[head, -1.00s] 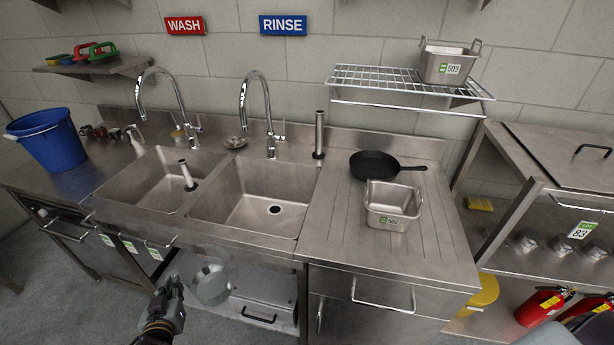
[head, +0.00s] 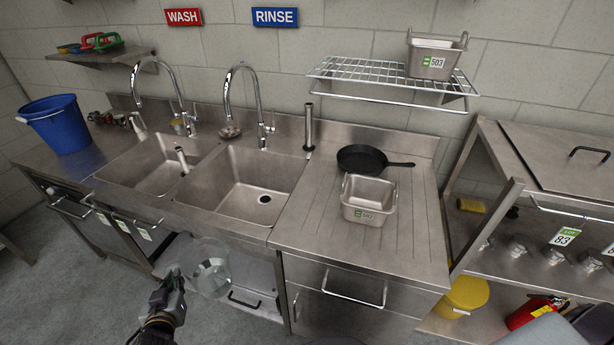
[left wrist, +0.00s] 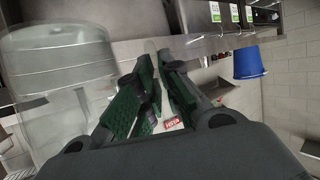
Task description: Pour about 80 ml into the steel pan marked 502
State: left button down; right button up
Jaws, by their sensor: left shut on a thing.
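The steel pan marked 502 (head: 368,195) stands upright on the ridged drainboard right of the sinks, with its green and white label facing me. My left gripper (head: 176,282) is low in front of the sink unit, well to the left of the pan and below counter height. It is shut on a clear jug (head: 211,270), which also shows at the left of the left wrist view (left wrist: 60,85). The gripped part is hard to see, and I cannot tell how much liquid the jug holds. My right gripper is out of view.
A black frying pan (head: 362,159) lies just behind pan 502. A similar pan marked 503 (head: 432,60) sits on the wire shelf (head: 385,80). Two sink basins with tall taps lie left of the drainboard (head: 345,250), whose front is clear. A blue bucket (head: 58,128) stands far left.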

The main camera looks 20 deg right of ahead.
aim_at(366, 201)
jog(key=k+l+u, duration=0.1)
jog(key=l, duration=0.35)
jog(key=k+l+u, duration=0.1)
jog(key=k+l, duration=0.15)
jog(key=l, duration=0.15)
jog(key=k+l+u, duration=0.15)
jog(key=l, duration=0.25)
